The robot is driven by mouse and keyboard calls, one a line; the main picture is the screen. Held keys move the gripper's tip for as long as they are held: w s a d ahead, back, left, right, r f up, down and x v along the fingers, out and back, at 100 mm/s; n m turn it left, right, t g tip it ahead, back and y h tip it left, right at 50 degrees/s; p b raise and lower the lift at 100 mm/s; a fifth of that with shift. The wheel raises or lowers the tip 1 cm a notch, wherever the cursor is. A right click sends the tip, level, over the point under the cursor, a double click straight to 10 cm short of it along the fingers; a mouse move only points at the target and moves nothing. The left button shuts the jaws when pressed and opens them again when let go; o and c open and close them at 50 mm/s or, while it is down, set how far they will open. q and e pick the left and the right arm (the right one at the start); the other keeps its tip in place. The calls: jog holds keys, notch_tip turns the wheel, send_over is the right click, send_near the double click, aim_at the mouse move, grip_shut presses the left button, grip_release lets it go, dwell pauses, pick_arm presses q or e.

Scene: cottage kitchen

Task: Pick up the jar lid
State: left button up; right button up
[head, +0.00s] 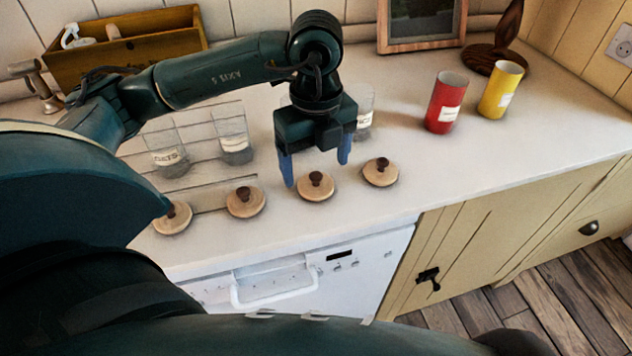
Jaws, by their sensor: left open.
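Several round wooden jar lids with dark knobs lie in a row along the front of the counter. From left to right they are a first lid (173,219), a second lid (246,203), a third lid (315,188) and a fourth lid (381,173). My left gripper (316,172) is open and points down, its blue fingers either side of the third lid's knob in the picture. I cannot tell whether the fingers touch the lid. Glass jars (235,147) with labels stand behind the row, one partly hidden by my gripper. My right gripper is not in view.
A red canister (446,103) and a yellow canister (501,90) stand at the back right. A wooden box (127,46) and a picture frame (422,24) are against the wall. The counter (480,155) is clear at the front right, above the cabinets.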

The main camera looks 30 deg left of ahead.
aim_at(316, 173)
pick_arm(q)
jog(key=shift+s+f, duration=0.2)
jog(key=shift+f, duration=1.05)
jog(key=shift+w+f, duration=0.1)
jog(key=shift+f, duration=0.2)
jog(key=shift+c, duration=0.2)
jog(key=c, duration=1)
